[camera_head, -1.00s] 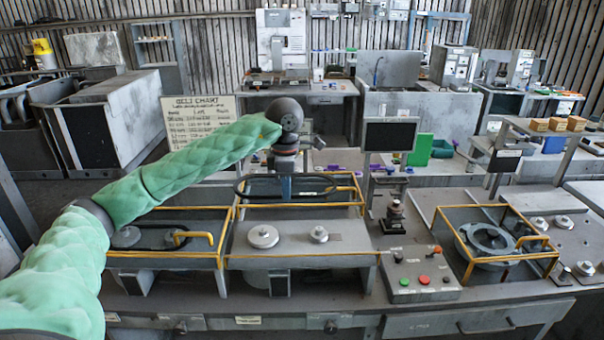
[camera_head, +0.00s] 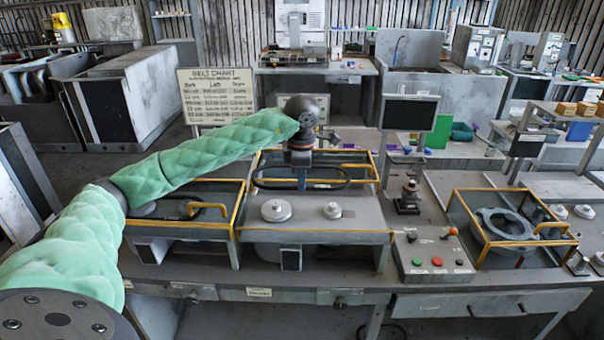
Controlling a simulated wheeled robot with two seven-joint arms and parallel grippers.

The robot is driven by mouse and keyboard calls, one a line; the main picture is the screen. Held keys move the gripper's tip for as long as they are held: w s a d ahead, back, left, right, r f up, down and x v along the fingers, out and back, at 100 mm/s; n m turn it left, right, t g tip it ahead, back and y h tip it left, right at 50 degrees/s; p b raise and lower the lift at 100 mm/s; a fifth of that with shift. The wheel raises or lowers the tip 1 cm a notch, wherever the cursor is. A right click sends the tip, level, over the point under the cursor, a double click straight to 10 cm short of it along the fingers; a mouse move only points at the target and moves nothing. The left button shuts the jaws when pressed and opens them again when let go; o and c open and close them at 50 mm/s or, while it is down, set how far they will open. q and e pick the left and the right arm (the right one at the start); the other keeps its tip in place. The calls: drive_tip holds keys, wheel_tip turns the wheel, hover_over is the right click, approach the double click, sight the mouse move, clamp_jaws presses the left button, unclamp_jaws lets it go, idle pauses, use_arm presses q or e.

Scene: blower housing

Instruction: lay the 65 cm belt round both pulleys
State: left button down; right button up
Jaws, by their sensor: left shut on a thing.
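My left gripper (camera_head: 302,181) points down over the rear of the middle bay and is shut on a black belt (camera_head: 335,185). The belt hangs level as a long loop, extending to both sides of the gripper. Two pale pulleys stand on the grey deck in front of it: a larger left pulley (camera_head: 276,210) and a smaller right pulley (camera_head: 332,210). The belt appears behind and above both pulleys, apart from them. The exact fingertip contact is too small to see. My right gripper is not in view.
Yellow rails (camera_head: 377,200) edge the middle bay. The left bay, partly behind my left arm, has its own yellow rail (camera_head: 210,207). A button box (camera_head: 432,262) and a ring-shaped housing (camera_head: 505,228) are to the right. A belt chart (camera_head: 217,95) stands behind.

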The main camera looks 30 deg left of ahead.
sight(302, 225)
use_arm(q)
wheel_tip(302, 225, down, 4)
drive_tip(key=shift+w+r+b, duration=0.1)
drive_tip(key=shift+r+b, duration=0.1)
drive_tip(key=shift+b, duration=0.15)
drive_tip(key=shift+f+b, duration=0.35)
drive_tip(key=shift+f, duration=2.4)
drive_tip(key=shift+f+b, duration=0.45)
drive_tip(key=shift+b, duration=0.05)
drive_tip(key=shift+f+b, duration=0.4)
drive_tip(key=shift+b, duration=0.05)
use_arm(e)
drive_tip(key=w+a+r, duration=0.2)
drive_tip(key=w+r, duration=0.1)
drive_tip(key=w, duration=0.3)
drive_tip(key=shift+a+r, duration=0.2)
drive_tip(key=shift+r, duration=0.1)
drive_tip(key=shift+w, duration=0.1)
use_arm(q)
drive_tip(key=shift+f+b, duration=0.15)
drive_tip(key=shift+b, duration=0.75)
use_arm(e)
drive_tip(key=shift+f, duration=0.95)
use_arm(q)
drive_tip(key=shift+f+b, duration=0.95)
drive_tip(key=shift+b, duration=0.35)
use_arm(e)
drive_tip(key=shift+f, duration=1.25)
